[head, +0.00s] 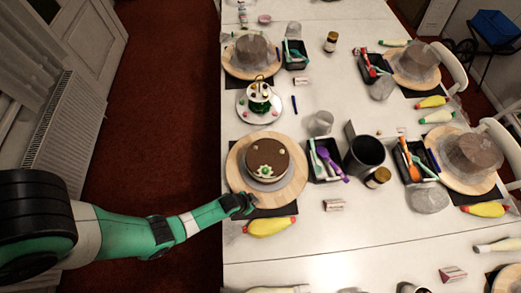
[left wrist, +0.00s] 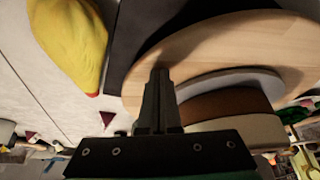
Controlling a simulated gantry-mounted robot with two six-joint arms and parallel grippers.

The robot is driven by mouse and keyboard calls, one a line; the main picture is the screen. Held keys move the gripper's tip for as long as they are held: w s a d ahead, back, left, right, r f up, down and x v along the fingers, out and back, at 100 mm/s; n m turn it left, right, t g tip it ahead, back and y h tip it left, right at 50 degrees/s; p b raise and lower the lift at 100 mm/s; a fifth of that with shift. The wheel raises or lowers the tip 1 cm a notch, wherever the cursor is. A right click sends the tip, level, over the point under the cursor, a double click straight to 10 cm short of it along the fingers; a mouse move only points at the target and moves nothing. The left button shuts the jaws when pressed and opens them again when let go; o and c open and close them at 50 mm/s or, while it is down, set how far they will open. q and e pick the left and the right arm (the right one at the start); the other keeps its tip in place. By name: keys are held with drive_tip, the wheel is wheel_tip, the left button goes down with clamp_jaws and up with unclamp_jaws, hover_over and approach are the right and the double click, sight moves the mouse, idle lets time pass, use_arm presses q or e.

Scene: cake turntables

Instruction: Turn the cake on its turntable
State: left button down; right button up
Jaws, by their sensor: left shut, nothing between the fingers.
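A brown cake (head: 267,158) with green and pale decorations sits on a round wooden turntable (head: 240,172). My left gripper (head: 243,203) is shut and empty at the near-left edge of the turntable. In the left wrist view the shut fingers (left wrist: 158,100) reach over the wooden disc (left wrist: 215,42), beside the grey cake board (left wrist: 235,78) and the brown cake (left wrist: 230,105). I cannot tell whether the fingertips touch the wood. My right gripper is not in view.
A yellow piping bag (head: 268,227) lies just in front of the turntable; it also shows in the left wrist view (left wrist: 68,40). A black tray of tools (head: 322,172) and a dark pot (head: 364,157) stand to the right. Other cakes on turntables (head: 252,50) stand farther away.

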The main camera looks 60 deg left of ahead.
sight(276, 202)
use_arm(q)
drive_tip(key=w+d+b, duration=0.1)
drive_tip(key=w, duration=0.1)
drive_tip(key=w+d+b, duration=0.1)
drive_tip(key=w, duration=0.1)
drive_tip(key=w+d+b, duration=0.1)
drive_tip(key=w+d, duration=0.1)
drive_tip(key=shift+w+d+f, duration=0.1)
drive_tip(key=shift+w, duration=0.15)
wheel_tip(276, 202, up, 2)
drive_tip(key=shift+s+r+p, duration=0.15)
drive_tip(key=shift+r+p, duration=0.1)
drive_tip(key=shift+p, duration=0.95)
drive_tip(key=shift+r, duration=0.25)
wheel_tip(276, 202, up, 6)
drive_tip(key=p, duration=0.6)
